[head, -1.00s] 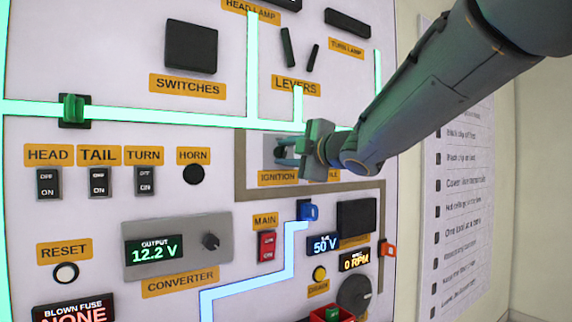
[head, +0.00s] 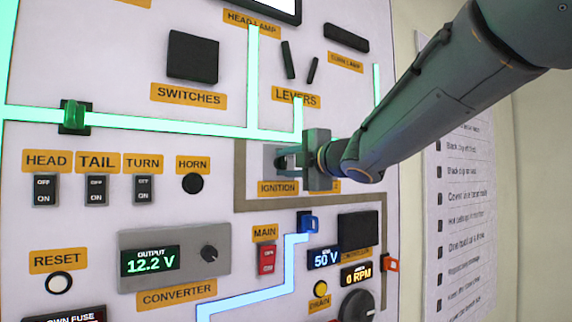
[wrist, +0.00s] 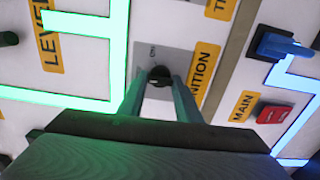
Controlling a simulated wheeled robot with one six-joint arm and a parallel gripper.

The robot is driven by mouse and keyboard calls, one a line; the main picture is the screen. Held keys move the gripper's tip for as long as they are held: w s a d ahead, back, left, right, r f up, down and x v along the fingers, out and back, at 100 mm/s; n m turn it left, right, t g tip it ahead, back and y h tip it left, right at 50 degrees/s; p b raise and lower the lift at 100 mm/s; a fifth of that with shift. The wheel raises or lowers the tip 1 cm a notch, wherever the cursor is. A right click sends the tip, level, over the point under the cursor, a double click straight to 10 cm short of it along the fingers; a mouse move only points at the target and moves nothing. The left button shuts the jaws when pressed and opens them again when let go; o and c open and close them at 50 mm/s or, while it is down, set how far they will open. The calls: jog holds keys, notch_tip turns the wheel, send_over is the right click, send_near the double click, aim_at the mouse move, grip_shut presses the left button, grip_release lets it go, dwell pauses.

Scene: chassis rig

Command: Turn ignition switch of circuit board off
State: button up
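The ignition switch shows in the wrist view as a small dark round knob (wrist: 160,75) on a grey plate marked ON, above the yellow IGNITION label (head: 277,188). My gripper (head: 286,161) reaches in from the right in the head view, its fingers in front of the switch plate and hiding the knob. In the wrist view its two fingers (wrist: 160,88) are apart, one on each side of the knob. I cannot tell whether they touch it.
The upright panel also carries a red MAIN switch (head: 267,260), a blue connector (head: 308,223), levers (head: 289,60) and HEAD, TAIL and TURN switches (head: 96,189). Green lit strips (head: 180,126) run close above and left of the gripper. A checklist board (head: 465,200) hangs at right.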

jog(key=shift+o, duration=1.4)
jog(key=shift+s, duration=0.15)
jog(key=v, duration=0.7)
jog(key=shift+s+d, duration=0.2)
jog(key=shift+d, duration=0.05)
